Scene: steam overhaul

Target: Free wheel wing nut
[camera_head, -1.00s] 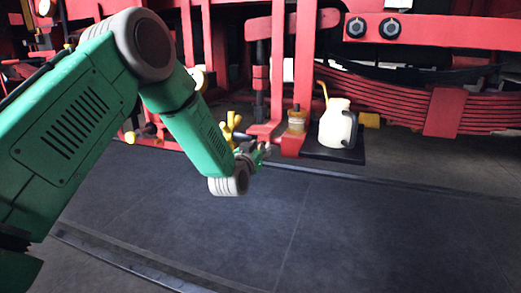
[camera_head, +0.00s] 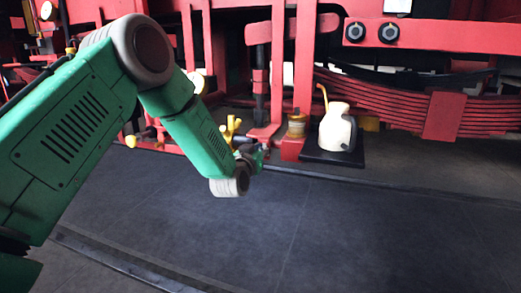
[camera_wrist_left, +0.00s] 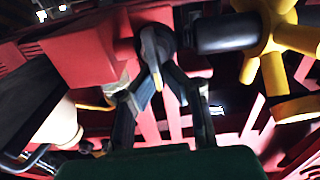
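A yellow spoked wheel (camera_head: 229,129) is on the red machinery just above and left of my left gripper (camera_head: 259,153). The wheel also shows large at the upper right of the left wrist view (camera_wrist_left: 268,38), with a dark cylinder (camera_wrist_left: 225,33) beside it. In that view the fingers of my left gripper (camera_wrist_left: 160,85) reach up towards a grey rounded part with a yellow strip (camera_wrist_left: 153,50). The fingers look spread, and I see nothing clearly held. I cannot tell whether that grey part is the wing nut, or whether the fingers touch it. My right gripper is out of view.
A cream jug with a yellow spout (camera_head: 336,128) stands on a dark tray (camera_head: 330,158) right of the gripper. An amber jar (camera_head: 296,124) sits beside it on a red ledge. Red posts (camera_head: 304,60) stand behind. The dark floor (camera_head: 350,225) in front is clear.

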